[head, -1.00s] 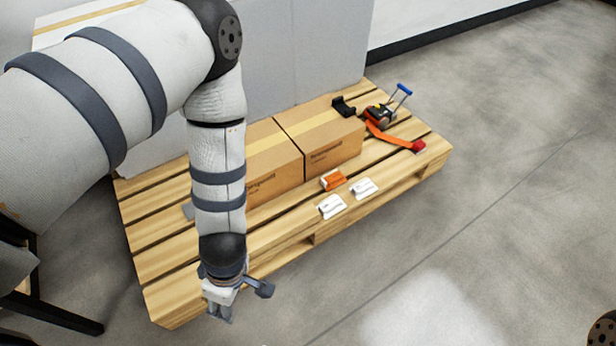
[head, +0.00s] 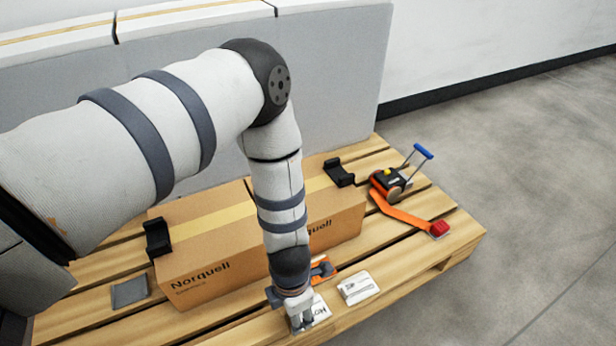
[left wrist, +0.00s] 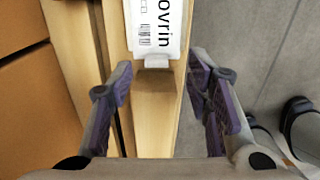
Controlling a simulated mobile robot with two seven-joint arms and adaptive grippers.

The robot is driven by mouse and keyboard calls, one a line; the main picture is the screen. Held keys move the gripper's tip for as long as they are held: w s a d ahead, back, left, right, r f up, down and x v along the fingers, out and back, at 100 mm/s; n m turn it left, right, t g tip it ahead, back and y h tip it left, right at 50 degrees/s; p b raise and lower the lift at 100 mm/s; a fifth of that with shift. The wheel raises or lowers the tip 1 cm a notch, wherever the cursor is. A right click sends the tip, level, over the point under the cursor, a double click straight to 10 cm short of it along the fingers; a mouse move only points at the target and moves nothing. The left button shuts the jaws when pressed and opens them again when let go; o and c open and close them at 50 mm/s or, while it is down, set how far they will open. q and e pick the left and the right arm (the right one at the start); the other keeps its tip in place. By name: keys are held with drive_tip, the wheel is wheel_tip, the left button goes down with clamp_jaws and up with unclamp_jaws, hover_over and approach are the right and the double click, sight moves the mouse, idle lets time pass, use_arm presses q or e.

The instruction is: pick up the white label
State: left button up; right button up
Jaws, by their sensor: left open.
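One white label (head: 357,288) lies in the clear, right of my left gripper. In the left wrist view a white label (left wrist: 153,28) with a barcode and the letters "ovrin" lies on a board, beyond the fingertips. My left gripper (left wrist: 158,85) is open, with nothing between its fingers. My right gripper is not in view.
Brown cartons (head: 215,262) stand behind the labels, with an orange thing (head: 325,272) close in front. A strapping tool (head: 391,183) with an orange strap (head: 400,214) lies at the pallet's right end. Grey floor (head: 540,210) is clear on the right.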

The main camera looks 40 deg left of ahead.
use_arm(q)
drive_tip(key=f+b, duration=0.1)
drive_tip(key=f, duration=0.3)
drive_tip(key=shift+a, duration=0.2)
drive_tip(key=c, duration=0.8)
